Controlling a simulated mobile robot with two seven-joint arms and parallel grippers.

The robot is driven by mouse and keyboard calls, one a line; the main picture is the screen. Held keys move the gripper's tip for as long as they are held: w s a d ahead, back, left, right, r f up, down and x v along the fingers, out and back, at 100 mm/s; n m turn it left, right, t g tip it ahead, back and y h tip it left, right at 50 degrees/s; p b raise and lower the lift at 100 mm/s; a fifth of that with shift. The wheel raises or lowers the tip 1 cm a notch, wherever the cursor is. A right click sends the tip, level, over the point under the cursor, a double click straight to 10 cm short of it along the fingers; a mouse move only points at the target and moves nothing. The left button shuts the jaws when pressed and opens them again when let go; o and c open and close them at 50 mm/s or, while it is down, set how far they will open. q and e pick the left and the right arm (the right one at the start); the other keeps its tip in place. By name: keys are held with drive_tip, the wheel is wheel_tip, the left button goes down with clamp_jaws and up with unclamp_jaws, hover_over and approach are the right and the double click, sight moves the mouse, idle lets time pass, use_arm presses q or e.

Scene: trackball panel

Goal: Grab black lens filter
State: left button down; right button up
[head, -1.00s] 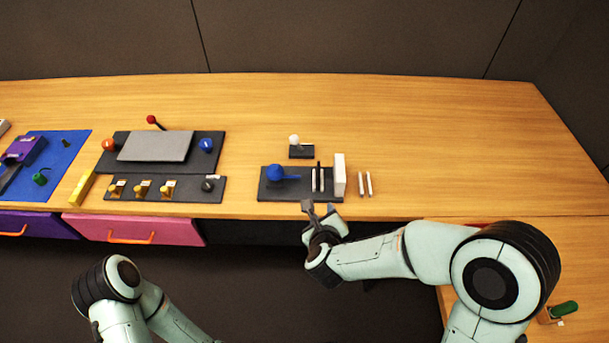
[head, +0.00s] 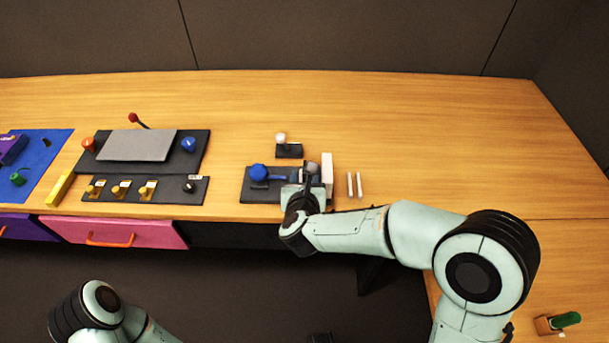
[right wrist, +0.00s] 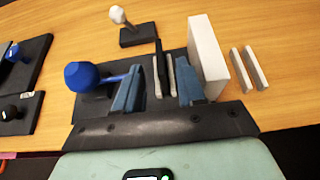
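The black lens filter (right wrist: 163,64) is a thin upright black plate between white slats on a dark base panel (right wrist: 85,112) in the right wrist view. In the head view my right gripper covers it. My right gripper (right wrist: 158,84) is open, its two blue-grey fingers on either side of the filter and the slats beside it. I cannot tell whether they touch it. In the head view the right gripper (head: 301,174) is over the panel. A small dark shape at the bottom edge may be the tip of my left gripper (head: 320,338); its state does not show.
A blue trackball (head: 258,172) is left of the right gripper, and a white block (head: 327,173) stands close on its right. Two white strips (head: 355,185) lie further right. A white-topped joystick (head: 281,140) stands behind.

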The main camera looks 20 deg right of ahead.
drive_tip(key=x, duration=0.5)
drive_tip(key=shift+w, duration=0.2)
clamp_jaws()
